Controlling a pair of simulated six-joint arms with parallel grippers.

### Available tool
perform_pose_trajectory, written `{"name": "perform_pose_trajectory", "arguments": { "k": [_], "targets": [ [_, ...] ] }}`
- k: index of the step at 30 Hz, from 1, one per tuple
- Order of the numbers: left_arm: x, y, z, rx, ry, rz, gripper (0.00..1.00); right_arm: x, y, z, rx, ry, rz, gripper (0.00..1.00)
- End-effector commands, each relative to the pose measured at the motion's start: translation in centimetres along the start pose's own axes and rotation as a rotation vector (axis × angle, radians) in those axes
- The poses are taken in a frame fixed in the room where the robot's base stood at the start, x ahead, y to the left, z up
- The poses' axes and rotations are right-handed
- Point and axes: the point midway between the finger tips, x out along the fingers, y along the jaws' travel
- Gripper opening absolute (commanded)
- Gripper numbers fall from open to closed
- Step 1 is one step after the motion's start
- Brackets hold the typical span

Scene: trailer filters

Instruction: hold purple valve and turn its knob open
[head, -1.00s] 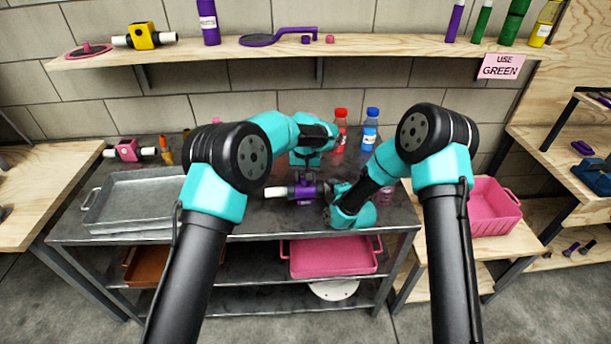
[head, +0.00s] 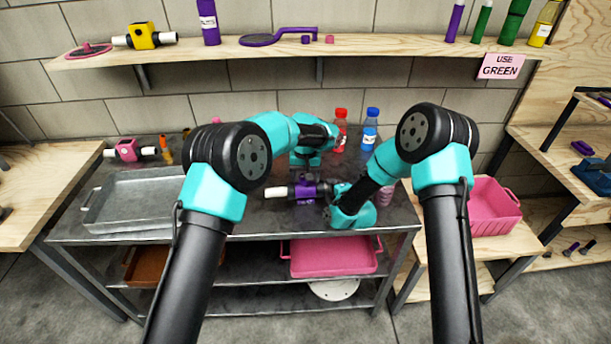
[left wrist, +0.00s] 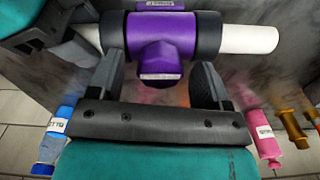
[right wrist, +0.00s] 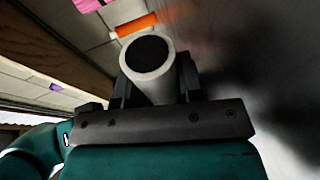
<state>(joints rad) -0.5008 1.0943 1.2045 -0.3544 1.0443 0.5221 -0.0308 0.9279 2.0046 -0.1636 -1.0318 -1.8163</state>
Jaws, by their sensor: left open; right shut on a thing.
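The purple valve (head: 308,191) is held level above the grey metal table, with a white pipe end (head: 276,192) pointing left. My right gripper (right wrist: 150,92) is shut on the valve's other white pipe end (right wrist: 147,62), from the right side. My left gripper (left wrist: 160,85) is open behind the valve, its fingers on either side of the purple middle part (left wrist: 160,55). I cannot tell whether the fingers touch it. In the head view, the left gripper's tips are largely hidden by its own wrist and the valve.
Red (head: 340,130) and blue (head: 371,130) bottles stand behind the arms. A metal tray (head: 135,225) and a pink valve (head: 128,150) are at left. A pink bin (head: 490,210) is at right. A shelf (head: 380,46) above holds a yellow valve (head: 144,36) and bottles.

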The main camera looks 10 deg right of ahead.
Motion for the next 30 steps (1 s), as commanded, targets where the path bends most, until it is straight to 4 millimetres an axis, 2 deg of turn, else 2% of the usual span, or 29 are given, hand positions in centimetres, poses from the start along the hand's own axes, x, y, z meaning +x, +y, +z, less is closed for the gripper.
{"name": "perform_pose_trajectory", "arguments": {
  "k": [8,21,25,30],
  "targets": [
    [-2.5,0.1,0.0,0.000,0.003,0.000,0.71,0.0,0.1,0.0,0.000,0.000,0.001,0.02],
    [-10.3,0.1,-0.1,0.000,0.003,0.001,0.71,0.0,0.1,0.0,0.000,0.000,0.001,0.02],
    [-11.5,0.0,0.0,0.000,0.002,0.001,0.71,0.0,0.1,0.0,0.000,0.000,0.001,0.02],
    [-12.0,0.0,0.0,0.000,0.000,0.000,0.71,0.0,0.1,0.0,0.000,0.000,0.001,0.02]
  ]
}}
